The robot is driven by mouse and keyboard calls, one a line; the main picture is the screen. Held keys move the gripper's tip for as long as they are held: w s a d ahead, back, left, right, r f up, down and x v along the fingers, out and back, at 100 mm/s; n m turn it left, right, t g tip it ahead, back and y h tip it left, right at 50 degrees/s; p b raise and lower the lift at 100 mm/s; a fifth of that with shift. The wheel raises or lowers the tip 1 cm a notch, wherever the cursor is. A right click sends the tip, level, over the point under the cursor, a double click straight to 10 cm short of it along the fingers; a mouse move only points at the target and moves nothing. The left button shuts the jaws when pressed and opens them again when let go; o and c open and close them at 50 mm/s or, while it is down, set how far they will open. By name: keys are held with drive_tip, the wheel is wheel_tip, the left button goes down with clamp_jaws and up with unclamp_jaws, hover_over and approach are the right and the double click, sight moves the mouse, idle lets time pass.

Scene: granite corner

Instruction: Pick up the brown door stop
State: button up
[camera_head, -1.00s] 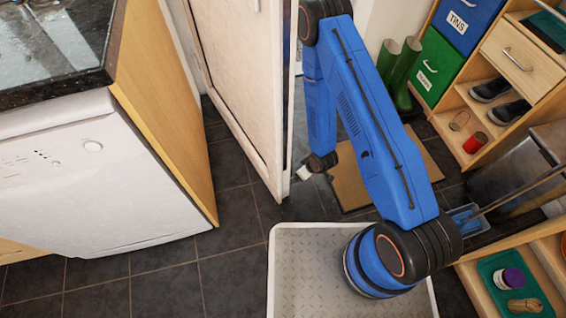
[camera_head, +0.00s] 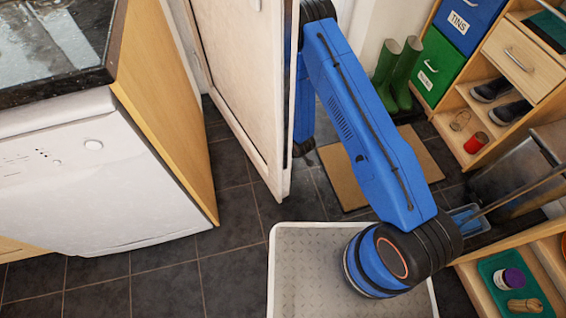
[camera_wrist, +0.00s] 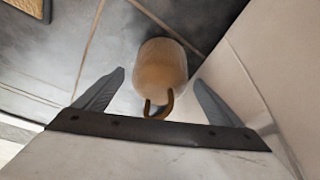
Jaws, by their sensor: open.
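The brown door stop (camera_wrist: 161,67) shows in the wrist view as a rounded tan-brown block with a dark brown loop at its near end. It sits on the dark tiled floor beside a pale upright panel. My gripper (camera_wrist: 158,90) is open, with one finger to the left of the door stop and one to the right. The loop is close to the gripper's palm bar. I cannot tell whether either finger touches it. In the head view the door stop and gripper are hidden behind the white door (camera_head: 238,85) and my blue arm.
The door's edge is right beside my arm. A brown mat (camera_head: 345,178) lies right of it, with green boots (camera_head: 398,75) behind. A shelf unit (camera_head: 470,110) stands at the right. A white dishwasher (camera_head: 85,180) stands at the left. Floor between dishwasher and door is clear.

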drive_tip(key=shift+x, duration=1.2)
drive_tip(key=c, duration=1.9)
drive_tip(key=shift+c, duration=0.2)
